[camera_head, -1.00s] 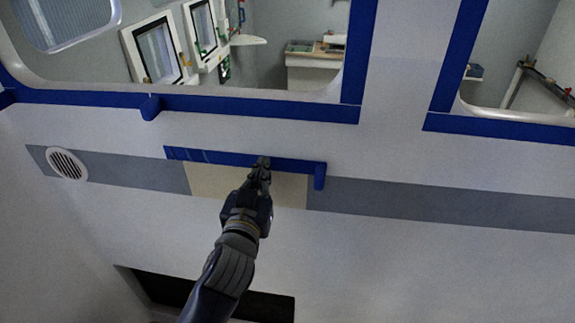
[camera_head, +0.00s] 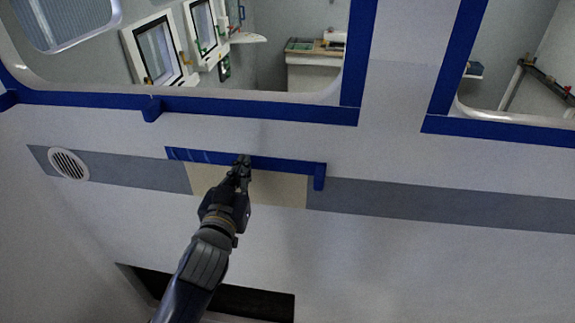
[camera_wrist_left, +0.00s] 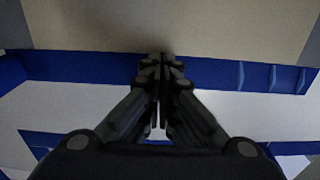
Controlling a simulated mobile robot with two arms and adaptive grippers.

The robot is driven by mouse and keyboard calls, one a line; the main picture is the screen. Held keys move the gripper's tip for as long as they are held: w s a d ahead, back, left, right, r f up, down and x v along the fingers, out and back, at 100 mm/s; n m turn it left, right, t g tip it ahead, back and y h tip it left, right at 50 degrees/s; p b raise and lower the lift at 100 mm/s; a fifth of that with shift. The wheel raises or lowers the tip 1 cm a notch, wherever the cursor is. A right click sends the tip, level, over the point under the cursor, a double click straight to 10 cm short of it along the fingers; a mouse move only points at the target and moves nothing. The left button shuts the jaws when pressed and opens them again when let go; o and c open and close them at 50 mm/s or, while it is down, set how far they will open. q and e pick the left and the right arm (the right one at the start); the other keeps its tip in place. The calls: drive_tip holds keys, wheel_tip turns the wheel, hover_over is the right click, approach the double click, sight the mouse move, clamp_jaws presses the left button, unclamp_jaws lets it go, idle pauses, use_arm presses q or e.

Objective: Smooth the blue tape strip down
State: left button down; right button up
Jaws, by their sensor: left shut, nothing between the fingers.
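The blue tape strip (camera_head: 285,163) runs along the top edge of a beige patch (camera_head: 278,188) on the white wall. Its right end hangs down as a short tab. Light creases show near its left end. In the left wrist view the strip (camera_wrist_left: 90,67) crosses the picture, with several raised creases on the right and the folded tab on the left. My left gripper (camera_head: 243,160) is shut and empty, its fingertips over the strip's middle. It also shows in the left wrist view (camera_wrist_left: 162,60). I cannot tell whether the tips press on the tape. My right gripper is not in view.
Blue tape also frames the window openings (camera_head: 250,106) above, with one loose tab (camera_head: 152,109) hanging down. A round vent (camera_head: 69,164) sits at the left on the grey stripe (camera_head: 430,200). A dark recess (camera_head: 250,302) lies below my arm.

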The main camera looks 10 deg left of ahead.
sight(207, 159)
use_arm(q)
drive_tip(key=shift+s, duration=0.15)
idle(0.3)
drive_tip(key=shift+a+p, duration=0.35)
drive_tip(key=shift+a, duration=1.45)
drive_tip(key=shift+a, duration=1)
drive_tip(key=shift+d, duration=0.1)
drive_tip(key=shift+a, duration=1.95)
